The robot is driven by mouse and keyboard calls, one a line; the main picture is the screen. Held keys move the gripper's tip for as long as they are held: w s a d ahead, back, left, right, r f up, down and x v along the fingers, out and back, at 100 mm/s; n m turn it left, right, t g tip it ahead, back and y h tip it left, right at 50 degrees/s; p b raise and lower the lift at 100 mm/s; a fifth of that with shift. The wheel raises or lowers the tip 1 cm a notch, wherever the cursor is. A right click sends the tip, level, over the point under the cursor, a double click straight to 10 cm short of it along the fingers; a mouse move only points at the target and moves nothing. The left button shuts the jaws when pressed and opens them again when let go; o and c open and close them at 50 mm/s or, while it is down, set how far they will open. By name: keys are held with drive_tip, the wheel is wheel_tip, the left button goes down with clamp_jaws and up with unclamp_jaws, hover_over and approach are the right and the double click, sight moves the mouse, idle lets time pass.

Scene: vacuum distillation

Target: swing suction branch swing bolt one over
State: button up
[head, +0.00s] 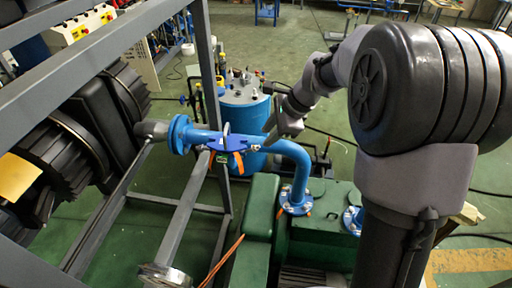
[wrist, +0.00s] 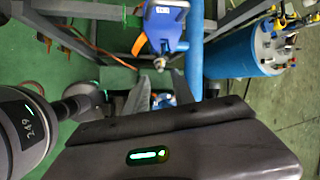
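The blue suction branch (head: 285,150) runs from a flange (head: 180,134) on the left to an elbow that drops to the green pump. A blue fitting (head: 243,141) with an upright grey piece (head: 226,130) and an orange strap sits midway along it. The wrist view shows a blue fitting (wrist: 162,28) with a small metal bolt-like end (wrist: 160,62) below it; I cannot tell which swing bolt this is. My gripper (head: 272,130) points down close to the branch, right of the fitting, with no clear contact.
A blue drum (head: 243,108) stands behind the branch; it also shows in the wrist view (wrist: 270,48). The green pump (head: 325,225) lies below. Grey frame bars (head: 208,65) and a dark ribbed machine (head: 75,140) fill the left.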

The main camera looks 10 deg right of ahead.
sight(257, 146)
drive_tip(key=x, duration=0.9)
drive_tip(key=shift+b, duration=0.3)
clamp_jaws()
